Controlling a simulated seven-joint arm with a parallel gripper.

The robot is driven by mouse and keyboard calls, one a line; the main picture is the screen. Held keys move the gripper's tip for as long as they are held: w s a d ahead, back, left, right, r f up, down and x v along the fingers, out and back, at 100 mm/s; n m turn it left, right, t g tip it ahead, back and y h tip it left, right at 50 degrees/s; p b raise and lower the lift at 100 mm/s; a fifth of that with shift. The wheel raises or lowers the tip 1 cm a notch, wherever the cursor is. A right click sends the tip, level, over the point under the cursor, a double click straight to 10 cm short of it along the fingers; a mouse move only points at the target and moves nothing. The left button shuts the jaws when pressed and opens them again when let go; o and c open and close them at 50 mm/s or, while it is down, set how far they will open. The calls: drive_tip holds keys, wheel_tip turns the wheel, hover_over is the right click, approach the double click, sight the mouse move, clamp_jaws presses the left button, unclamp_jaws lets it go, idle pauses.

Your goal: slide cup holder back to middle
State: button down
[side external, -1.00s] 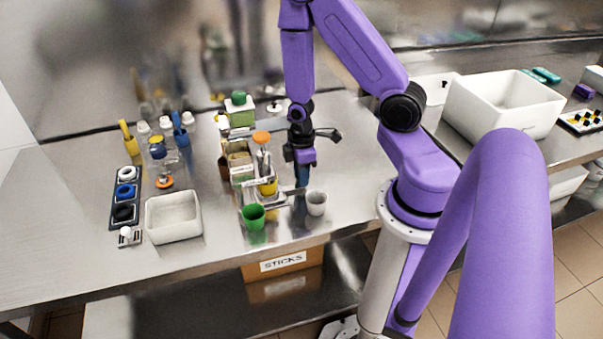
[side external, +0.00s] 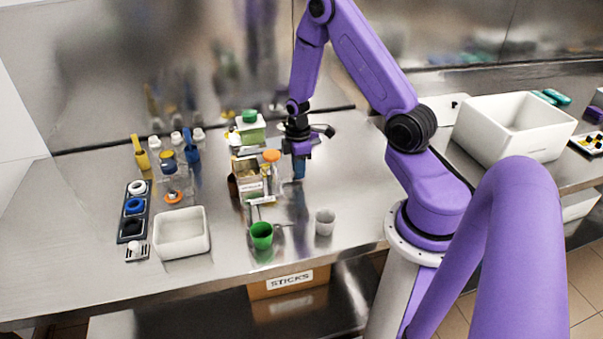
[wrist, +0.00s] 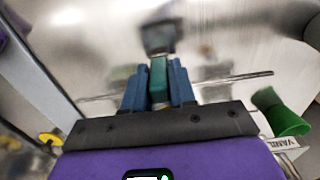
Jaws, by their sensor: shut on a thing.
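My gripper (side external: 298,174) is low over the steel table, just right of the batch freezer with the orange-topped part (side external: 271,156). In the wrist view its blue fingers (wrist: 158,80) are shut on a small teal block (wrist: 158,75). A thin metal bar (wrist: 240,79) runs across the table beside the fingers; I cannot tell whether it joins the block. The cup holder cannot be made out clearly; a small metal piece (side external: 262,200) shows at the machine's front. A green cup (side external: 261,236) and a grey cup (side external: 325,222) stand upright in front of the gripper.
A white tray (side external: 181,248) and a dark rack of coloured rings (side external: 128,236) stand at the left. A large white bin (side external: 480,139) is at the back right.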

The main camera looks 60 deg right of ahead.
drive_tip(key=c, duration=1)
unclamp_jaws()
drive_tip(key=shift+r, duration=0.1)
wheel_tip(320, 180, up, 17)
drive_tip(key=shift+r, duration=0.15)
